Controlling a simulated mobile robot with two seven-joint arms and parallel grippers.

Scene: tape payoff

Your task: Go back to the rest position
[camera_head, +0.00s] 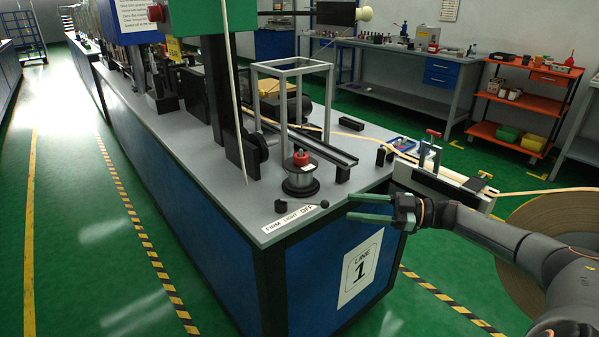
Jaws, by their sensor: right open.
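My right gripper (369,208) comes in from the right. Its two green fingers are parted and point left, with nothing visible between them. My left gripper is not in view.
A spool with a red knob (300,178) stands on the bench near the "FIRM LIGHT OFF" label (291,217). A large tape reel (535,225) is partly behind my right arm, with tape (545,190) running to the bench. Green floor lies open at left.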

